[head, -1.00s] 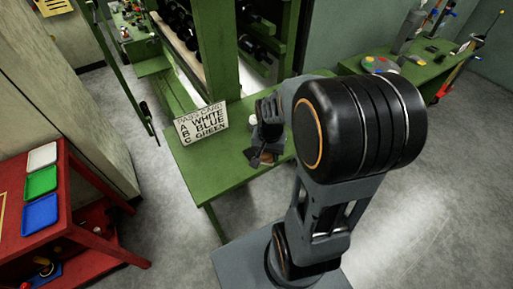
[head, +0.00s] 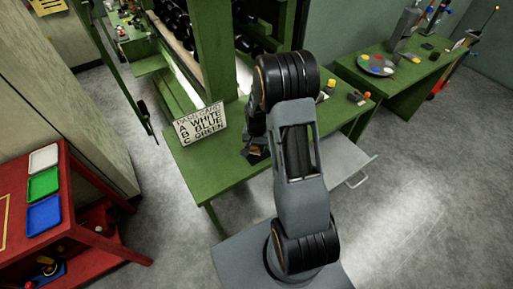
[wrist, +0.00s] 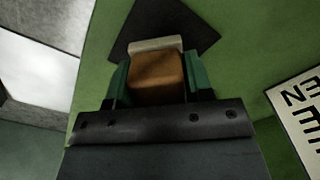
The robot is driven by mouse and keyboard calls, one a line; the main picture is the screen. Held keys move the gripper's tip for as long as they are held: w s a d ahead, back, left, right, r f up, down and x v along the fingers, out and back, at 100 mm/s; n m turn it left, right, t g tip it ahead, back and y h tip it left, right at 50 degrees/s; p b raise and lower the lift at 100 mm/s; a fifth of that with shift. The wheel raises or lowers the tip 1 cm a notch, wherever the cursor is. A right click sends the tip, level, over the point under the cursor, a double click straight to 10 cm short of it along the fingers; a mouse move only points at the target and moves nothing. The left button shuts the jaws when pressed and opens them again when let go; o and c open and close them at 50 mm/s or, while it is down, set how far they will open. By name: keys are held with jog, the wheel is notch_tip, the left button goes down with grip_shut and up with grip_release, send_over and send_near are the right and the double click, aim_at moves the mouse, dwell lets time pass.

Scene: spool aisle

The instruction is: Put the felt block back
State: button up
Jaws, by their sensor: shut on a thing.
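The felt block (wrist: 157,80) is brown with a pale strip along its far end. In the wrist view my gripper (wrist: 158,84) is shut on it, with a green finger on each side. A dark square mat (wrist: 198,34) lies on the green table (wrist: 248,68) beyond and under the block. I cannot tell whether the block touches the mat. In the head view my gripper (head: 256,140) is low over the table near the pass card, mostly hidden by my arm, and the block cannot be made out.
The pass card (head: 200,126) stands left of my gripper. Small items, including a bottle (head: 328,90), stand at the table's right end. An open drawer (head: 347,160) juts out in front. A red stand (head: 85,225) with white, green and blue trays is at left.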

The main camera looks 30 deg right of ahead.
jog(key=shift+f, duration=0.95)
jog(key=shift+f, duration=0.15)
jog(key=o, duration=0.9)
